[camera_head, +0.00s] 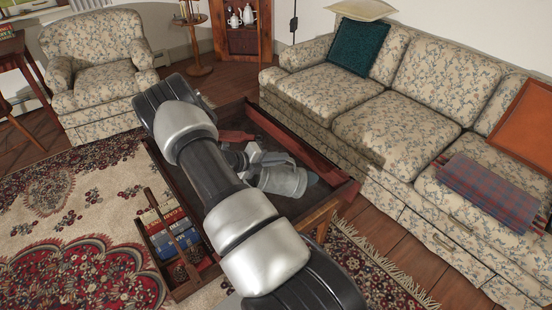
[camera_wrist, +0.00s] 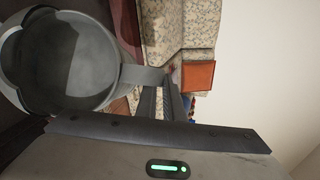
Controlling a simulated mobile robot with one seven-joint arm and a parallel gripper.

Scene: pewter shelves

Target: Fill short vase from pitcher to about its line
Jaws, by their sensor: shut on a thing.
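The grey metal pitcher (camera_head: 286,181) is over the coffee table in the head view, just right of my forearm. In the wrist view the pitcher (camera_wrist: 95,58) fills the upper left, with its open mouth and dark inside showing. I cannot tell its liquid level. My gripper (camera_wrist: 166,100) is shut on the pitcher's handle; my gripper (camera_head: 254,154) also shows small in the head view. I cannot tell whether the pitcher touches the table. I cannot make out the short vase; my arm hides part of the tabletop.
The coffee table (camera_head: 331,206) has a raised reddish rim and books (camera_head: 172,230) on its left side. A floral sofa (camera_head: 385,125) stands close on the right, with a folded plaid blanket (camera_head: 490,190). An armchair (camera_head: 98,65) is at the back left. Open rug (camera_head: 70,220) lies left.

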